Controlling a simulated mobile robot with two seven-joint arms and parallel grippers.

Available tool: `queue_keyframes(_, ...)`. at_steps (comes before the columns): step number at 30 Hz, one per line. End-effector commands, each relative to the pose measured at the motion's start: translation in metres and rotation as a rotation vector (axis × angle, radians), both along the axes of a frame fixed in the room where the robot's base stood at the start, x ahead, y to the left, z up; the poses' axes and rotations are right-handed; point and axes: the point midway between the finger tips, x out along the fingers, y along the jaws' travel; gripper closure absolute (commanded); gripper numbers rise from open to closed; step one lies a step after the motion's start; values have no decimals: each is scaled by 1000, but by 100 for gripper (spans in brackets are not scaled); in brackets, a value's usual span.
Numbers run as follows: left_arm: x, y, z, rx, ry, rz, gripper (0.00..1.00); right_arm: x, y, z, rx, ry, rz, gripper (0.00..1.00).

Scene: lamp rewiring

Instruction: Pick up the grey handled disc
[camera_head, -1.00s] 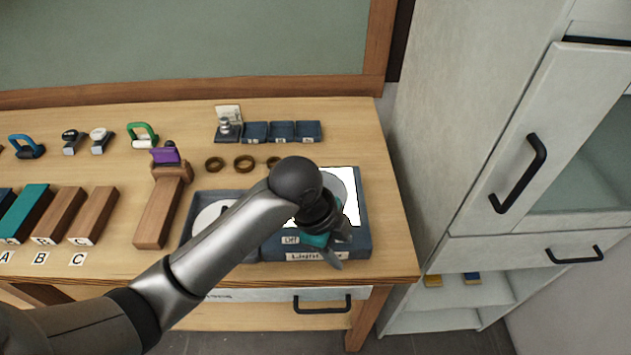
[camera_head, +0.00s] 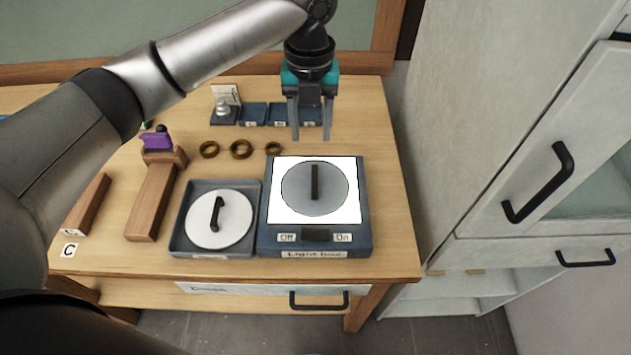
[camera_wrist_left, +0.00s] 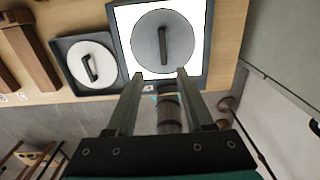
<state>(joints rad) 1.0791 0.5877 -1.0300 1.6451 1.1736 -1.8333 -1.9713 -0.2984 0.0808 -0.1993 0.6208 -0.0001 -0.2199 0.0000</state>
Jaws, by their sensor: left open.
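The grey handled disc (camera_head: 315,188) lies flat on the bright white top of the light box (camera_head: 318,241), its black bar handle upward. It also shows in the left wrist view (camera_wrist_left: 148,48), beyond the fingertips. My left gripper (camera_head: 309,136) is open and empty, fingers pointing down, above the table behind the light box and apart from the disc. In the left wrist view the two fingers (camera_wrist_left: 160,76) are spread with nothing between them. My right gripper is not in view.
A white handled disc (camera_head: 233,226) sits in a dark tray (camera_head: 176,240) left of the light box. Brass rings (camera_head: 241,149) and small blue trays (camera_head: 253,113) lie behind. A wooden stand with a purple clamp (camera_head: 157,141) is further left. A white cabinet (camera_head: 460,130) stands right.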

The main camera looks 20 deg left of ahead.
Motion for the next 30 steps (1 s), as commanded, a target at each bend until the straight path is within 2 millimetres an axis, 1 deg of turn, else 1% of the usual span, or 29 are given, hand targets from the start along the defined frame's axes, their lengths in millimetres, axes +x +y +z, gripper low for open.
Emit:
queue_keyframes(1, -1, 1, -13, 3, 5, 1, 48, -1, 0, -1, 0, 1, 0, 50)
queue_keyframes(3, -1, 0, -29, 2, 5, 1, 48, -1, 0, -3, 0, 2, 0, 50)
queue_keyframes(6, -1, 0, -50, 0, 3, 3, 48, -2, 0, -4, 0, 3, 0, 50)
queue_keyframes(9, -1, -1, -67, 0, 2, 2, 48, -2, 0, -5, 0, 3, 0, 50)
queue_keyframes(12, 0, -1, -78, 0, 0, 2, 48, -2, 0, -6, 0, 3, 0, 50)
queue_keyframes(17, 0, -1, -87, 0, 0, 2, 48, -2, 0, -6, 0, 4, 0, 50)
queue_keyframes(20, 1, -4, -99, 1, 1, 2, 48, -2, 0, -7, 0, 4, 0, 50)
queue_keyframes(24, 2, -6, -121, 0, 1, 3, 48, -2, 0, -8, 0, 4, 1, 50)
queue_keyframes(27, 3, -6, -131, 0, -1, 2, 48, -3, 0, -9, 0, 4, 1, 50)
queue_keyframes(30, 3, -6, -135, 1, -2, 2, 48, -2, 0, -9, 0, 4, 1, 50)
